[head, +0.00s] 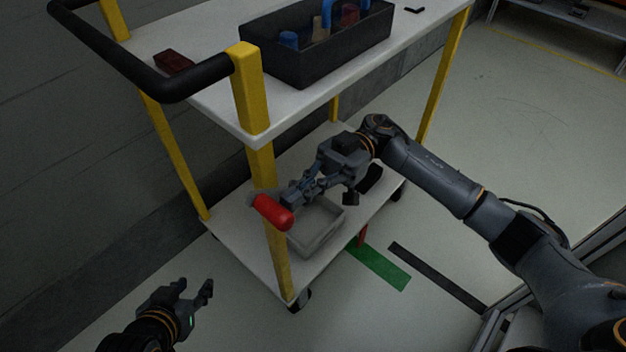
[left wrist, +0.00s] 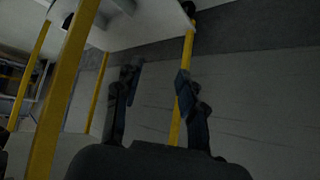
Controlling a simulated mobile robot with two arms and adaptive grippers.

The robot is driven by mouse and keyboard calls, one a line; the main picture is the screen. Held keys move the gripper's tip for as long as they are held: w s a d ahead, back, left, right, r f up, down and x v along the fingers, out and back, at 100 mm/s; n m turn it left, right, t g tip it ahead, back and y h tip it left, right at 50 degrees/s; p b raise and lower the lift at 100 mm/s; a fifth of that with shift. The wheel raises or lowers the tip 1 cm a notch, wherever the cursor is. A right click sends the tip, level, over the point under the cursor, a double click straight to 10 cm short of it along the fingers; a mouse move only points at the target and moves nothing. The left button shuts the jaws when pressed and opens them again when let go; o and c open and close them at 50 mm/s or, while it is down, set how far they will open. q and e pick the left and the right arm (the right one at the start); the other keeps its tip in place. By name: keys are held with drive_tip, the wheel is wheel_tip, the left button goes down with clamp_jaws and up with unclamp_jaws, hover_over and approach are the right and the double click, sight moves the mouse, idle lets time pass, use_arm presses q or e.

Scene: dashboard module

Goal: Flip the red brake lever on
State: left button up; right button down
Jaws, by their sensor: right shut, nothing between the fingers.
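The red brake lever (head: 272,212) shows in the head view as a thick red handle at a yellow post of the cart, above the lower shelf. It slants down to the right. My right gripper (head: 291,196) is shut and empty, with its fingertips close to the lever's right side. I cannot tell whether they touch it. My left gripper (head: 198,288) is open and empty, low at the left over the floor, well apart from the lever. Its spread fingers also show in the left wrist view (left wrist: 157,92), where the lever is not seen.
The cart's white upper shelf (head: 215,98) carries a black bin (head: 310,70) with several items and a dark red block (head: 173,61). A grey tray (head: 318,240) sits on the lower shelf. A black push handle (head: 150,82) juts out left. Floor is clear in front.

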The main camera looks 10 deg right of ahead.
use_arm(q)
drive_tip(key=shift+s+a+f+g+y+p, duration=0.65)
drive_tip(key=shift+s+a+g+p, duration=1.45)
drive_tip(key=shift+s, duration=2.45)
wheel_tip(320, 180, down, 18)
drive_tip(key=d+g+p, duration=0.1)
drive_tip(key=g+p, duration=0.1)
drive_tip(key=p, duration=0.2)
drive_tip(key=shift+s+d+f+p, duration=0.2)
drive_tip(key=shift+d+p, duration=0.1)
drive_tip(key=shift+p, duration=0.1)
use_arm(e)
drive_tip(key=t+h, duration=0.1)
drive_tip(key=s+a+t+h, duration=0.1)
drive_tip(key=t+h, duration=0.1)
drive_tip(key=shift+s+a+f+h, duration=0.15)
drive_tip(key=shift+a+f+h, duration=0.05)
drive_tip(key=shift+a+h, duration=0.1)
use_arm(q)
drive_tip(key=shift+s+f, duration=0.35)
drive_tip(key=shift+f, duration=0.15)
drive_tip(key=shift+w, duration=0.2)
drive_tip(key=shift+s+f, duration=0.2)
drive_tip(key=shift+s, duration=0.05)
drive_tip(key=shift+w, duration=0.1)
